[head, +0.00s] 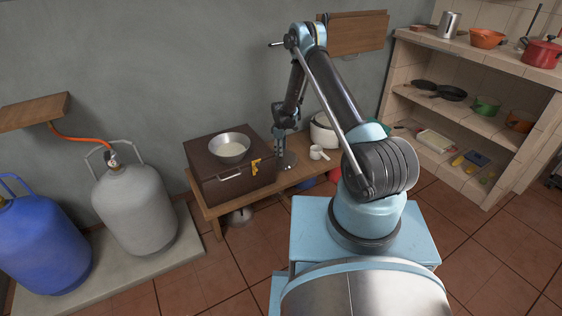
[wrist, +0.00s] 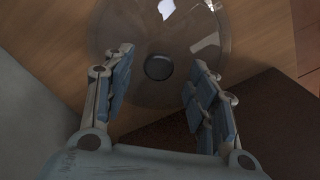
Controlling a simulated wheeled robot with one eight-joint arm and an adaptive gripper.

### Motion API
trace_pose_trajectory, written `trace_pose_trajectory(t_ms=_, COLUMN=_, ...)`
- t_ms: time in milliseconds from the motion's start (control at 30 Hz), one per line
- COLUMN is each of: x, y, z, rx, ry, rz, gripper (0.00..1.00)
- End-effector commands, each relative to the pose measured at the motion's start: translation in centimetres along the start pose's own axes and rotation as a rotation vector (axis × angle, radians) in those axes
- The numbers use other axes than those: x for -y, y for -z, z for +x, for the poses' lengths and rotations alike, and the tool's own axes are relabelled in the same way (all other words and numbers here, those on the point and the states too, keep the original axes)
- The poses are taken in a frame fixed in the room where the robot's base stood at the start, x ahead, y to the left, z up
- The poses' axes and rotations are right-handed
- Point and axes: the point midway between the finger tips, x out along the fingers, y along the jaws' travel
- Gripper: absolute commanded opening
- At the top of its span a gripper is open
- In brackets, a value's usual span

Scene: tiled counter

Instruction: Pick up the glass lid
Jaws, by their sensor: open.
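The glass lid (wrist: 158,32) is a clear round disc with a dark round knob (wrist: 158,67) at its middle. In the wrist view it lies on the wooden surface. My gripper (wrist: 165,62) is open above it, with one finger on each side of the knob and a gap to both. In the head view my gripper (head: 283,133) points down over the lid (head: 286,161), which lies on the low wooden table (head: 250,194) beside the brown box. I cannot tell how high the fingertips are above the lid.
A brown box (head: 232,187) with a metal bowl (head: 230,148) on top stands left of the lid. A white measuring cup (head: 318,153) and a white pot (head: 323,131) stand to its right. The wall is close behind. Gas cylinders (head: 137,208) stand farther left.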

Motion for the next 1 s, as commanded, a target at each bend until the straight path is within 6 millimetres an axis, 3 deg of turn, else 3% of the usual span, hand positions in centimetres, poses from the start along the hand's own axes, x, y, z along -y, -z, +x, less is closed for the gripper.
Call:
trace_pose_trajectory(t_ms=233, x=-0.3, y=0.0, z=2.9, rx=0.000, ry=0.000, rz=0.000, gripper=0.52)
trace_pose_trajectory(t_ms=533, x=-0.3, y=-0.1, z=3.4, rx=0.000, ry=0.000, rz=0.000, gripper=0.52)
trace_pose_trajectory(t_ms=767, x=-0.3, y=-0.1, z=3.4, rx=0.000, ry=0.000, rz=0.000, gripper=0.02)
trace_pose_trajectory(t_ms=1000, x=-0.3, y=-0.1, z=3.4, rx=0.000, ry=0.000, rz=0.000, gripper=0.02)
